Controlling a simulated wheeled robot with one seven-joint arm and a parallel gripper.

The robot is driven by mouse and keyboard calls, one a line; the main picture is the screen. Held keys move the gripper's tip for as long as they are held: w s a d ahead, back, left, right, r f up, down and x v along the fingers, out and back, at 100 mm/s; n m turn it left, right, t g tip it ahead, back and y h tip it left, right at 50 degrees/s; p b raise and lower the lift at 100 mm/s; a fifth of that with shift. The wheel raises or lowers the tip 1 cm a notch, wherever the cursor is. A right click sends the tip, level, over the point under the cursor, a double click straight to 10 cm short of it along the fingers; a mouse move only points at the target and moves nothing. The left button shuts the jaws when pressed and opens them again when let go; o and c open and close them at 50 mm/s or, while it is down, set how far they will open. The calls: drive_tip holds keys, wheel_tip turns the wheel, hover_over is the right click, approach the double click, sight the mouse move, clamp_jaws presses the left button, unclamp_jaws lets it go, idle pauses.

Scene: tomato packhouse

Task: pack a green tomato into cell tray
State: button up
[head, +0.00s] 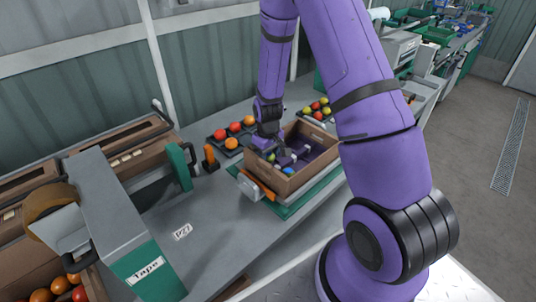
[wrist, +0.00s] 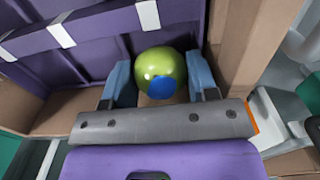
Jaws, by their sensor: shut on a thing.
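A green tomato (wrist: 158,66) with a blue spot sits between the two blue-grey fingers of my gripper (wrist: 160,80) in the wrist view. The gripper is shut on it. Behind the tomato is the purple cell tray (wrist: 95,42) with white strips, inside a brown cardboard box (wrist: 239,45). In the head view my gripper (head: 280,158) reaches down into the box (head: 306,177), at its left part. The purple tray (head: 322,152) shows at the box's right side. I cannot tell whether the tomato touches the tray.
Dark trays with red and orange tomatoes (head: 235,127) and with red and yellow-green ones (head: 318,108) stand behind the box. A grey tape machine (head: 115,215) stands at the left. The grey bench top (head: 215,235) has free room in front of the box.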

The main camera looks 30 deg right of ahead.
idle(0.4)
drive_tip(key=o, duration=0.8)
drive_tip(key=c, duration=0.3)
drive_tip(key=shift+r, duration=0.1)
drive_tip(key=shift+c, duration=0.2)
drive_tip(key=shift+r, duration=2.95)
